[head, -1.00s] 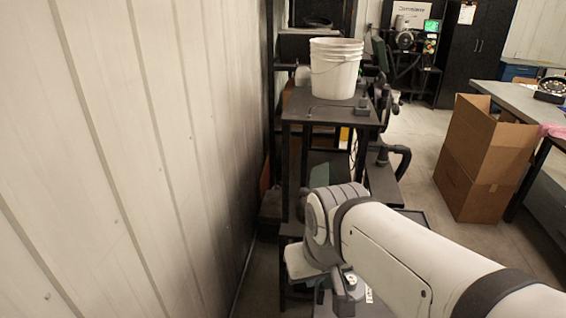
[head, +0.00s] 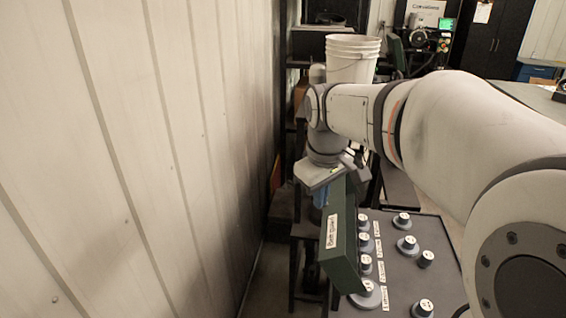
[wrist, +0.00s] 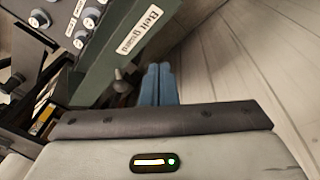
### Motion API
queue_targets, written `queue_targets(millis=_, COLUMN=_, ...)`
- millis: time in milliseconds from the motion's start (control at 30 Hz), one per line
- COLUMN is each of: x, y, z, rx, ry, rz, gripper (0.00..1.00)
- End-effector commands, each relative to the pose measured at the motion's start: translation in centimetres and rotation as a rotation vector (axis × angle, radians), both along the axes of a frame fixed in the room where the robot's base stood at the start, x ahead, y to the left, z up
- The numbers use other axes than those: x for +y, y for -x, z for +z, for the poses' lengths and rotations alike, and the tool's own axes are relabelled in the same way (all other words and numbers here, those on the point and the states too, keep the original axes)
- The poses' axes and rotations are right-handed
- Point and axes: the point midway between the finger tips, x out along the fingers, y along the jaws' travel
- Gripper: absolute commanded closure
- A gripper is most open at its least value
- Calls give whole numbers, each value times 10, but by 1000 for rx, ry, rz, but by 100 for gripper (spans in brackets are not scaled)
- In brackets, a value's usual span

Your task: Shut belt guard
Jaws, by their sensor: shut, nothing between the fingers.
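The belt guard is a dark green panel (head: 340,240) with a white label, standing upright along the left edge of a dark board, so it is open. In the wrist view the guard (wrist: 112,62) shows its "Belt guard" label and a small dark knob (wrist: 120,82). My gripper has blue fingers (head: 320,196), shut and empty, at the guard's far left side in the head view. In the wrist view the closed fingers (wrist: 158,84) are just right of the guard and knob. I cannot tell whether they touch it.
The dark board (head: 405,275) carries several round grey knobs or wheels (head: 408,245) with white labels. A pale panelled wall (head: 130,160) runs close on the left. A white bucket (head: 352,60) stands behind my arm. Free floor between wall and board is narrow.

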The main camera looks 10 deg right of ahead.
Motion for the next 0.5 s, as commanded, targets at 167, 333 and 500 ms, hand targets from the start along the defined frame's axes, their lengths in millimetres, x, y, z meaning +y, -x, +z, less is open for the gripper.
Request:
queue_targets(millis=167, x=11, y=-81, z=3, rx=76, ry=58, rz=257, gripper=100)
queue_targets(millis=333, x=20, y=-136, z=-3, rx=131, ry=93, rz=451, gripper=100)
queue_targets(millis=500, x=25, y=-163, z=-10, rx=163, ry=109, rz=560, gripper=100)
